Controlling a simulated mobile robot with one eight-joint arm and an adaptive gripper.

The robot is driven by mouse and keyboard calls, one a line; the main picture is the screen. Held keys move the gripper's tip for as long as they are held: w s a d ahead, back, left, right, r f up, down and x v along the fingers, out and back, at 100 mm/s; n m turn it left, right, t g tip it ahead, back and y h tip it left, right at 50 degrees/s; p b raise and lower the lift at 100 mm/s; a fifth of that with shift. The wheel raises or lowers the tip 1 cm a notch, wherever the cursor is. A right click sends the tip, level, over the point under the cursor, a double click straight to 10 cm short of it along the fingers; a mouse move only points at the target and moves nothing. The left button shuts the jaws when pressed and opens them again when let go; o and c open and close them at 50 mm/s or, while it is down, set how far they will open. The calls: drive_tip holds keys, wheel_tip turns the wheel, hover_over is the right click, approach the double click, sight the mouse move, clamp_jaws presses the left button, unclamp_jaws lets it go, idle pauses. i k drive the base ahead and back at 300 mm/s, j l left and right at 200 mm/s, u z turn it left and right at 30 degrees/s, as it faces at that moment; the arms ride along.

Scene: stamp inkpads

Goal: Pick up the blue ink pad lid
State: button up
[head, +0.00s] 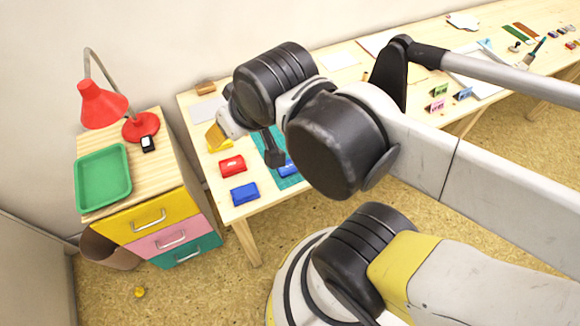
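A blue ink pad piece (244,193) lies near the front left corner of the wooden table. A second blue piece (287,170) lies on the teal mat (289,183), partly hidden by my arm. I cannot tell which blue piece is the lid. My gripper (274,160) points down over the mat, just left of the second blue piece. The picture does not show whether its fingers are open or whether it touches anything.
A red ink pad piece (232,166) and a yellow one (217,138) lie left of the mat. A drawer cabinet with a green tray (103,178) and a red lamp (103,104) stands at left. Small cards (438,105) stand farther right.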

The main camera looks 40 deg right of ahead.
sight(289, 169)
drive_tip(key=k+j+z, duration=0.1)
drive_tip(key=z, duration=0.3)
drive_tip(key=k+j+z, duration=0.1)
drive_tip(key=z, duration=0.3)
drive_tip(key=k+j+z, duration=0.15)
drive_tip(key=z, duration=0.3)
drive_tip(key=k+j+z, duration=0.15)
drive_tip(key=z, duration=0.25)
